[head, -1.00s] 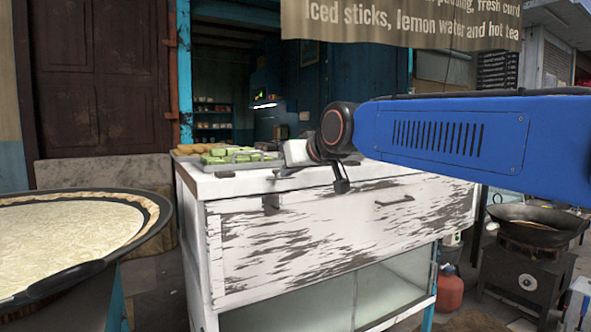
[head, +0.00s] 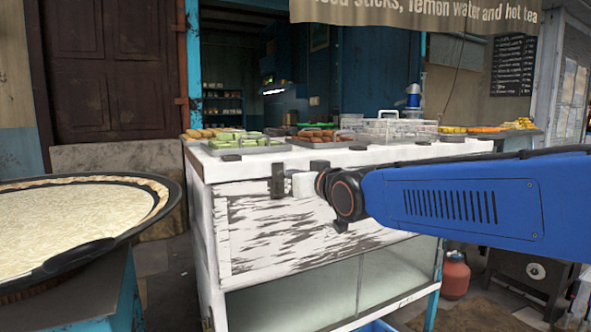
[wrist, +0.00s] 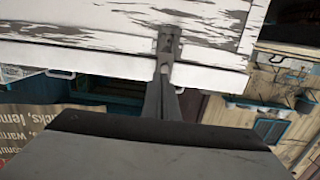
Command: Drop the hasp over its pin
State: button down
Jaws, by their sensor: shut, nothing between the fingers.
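The dark metal hasp (head: 277,181) is at the upper front of the worn white counter, left of my gripper in the head view. In the wrist view the hasp (wrist: 168,41) shows as a narrow dark plate against the front panel. My gripper (head: 289,184) is shut and empty, with its fingertips right at the hasp. In the wrist view the fingers (wrist: 167,72) end at the hasp's near end; I cannot tell whether they touch it. The pin cannot be made out separately, and the fingers partly cover that spot.
The white counter (head: 290,232) has a glass-fronted lower part. Trays of green (head: 238,138) and brown (head: 322,134) food stand on its top. A wide pan (head: 70,225) is at the left. A red container (head: 455,275) stands on the floor at the right.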

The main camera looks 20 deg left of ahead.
aim_at(280, 182)
jog(key=shift+w+a+f+t+y, duration=0.35)
jog(key=shift+f+t+y, duration=0.55)
jog(key=shift+y, duration=0.25)
jog(key=shift+w+a+f+t+y, duration=0.2)
jog(key=shift+a+f+t+y, duration=0.15)
jog(key=shift+f+t+y, duration=0.7)
jog(key=shift+w+a+f+t+y, duration=0.35)
jog(key=shift+f+t+y, duration=0.3)
jog(key=shift+y, duration=0.65)
jog(key=shift+t, duration=0.3)
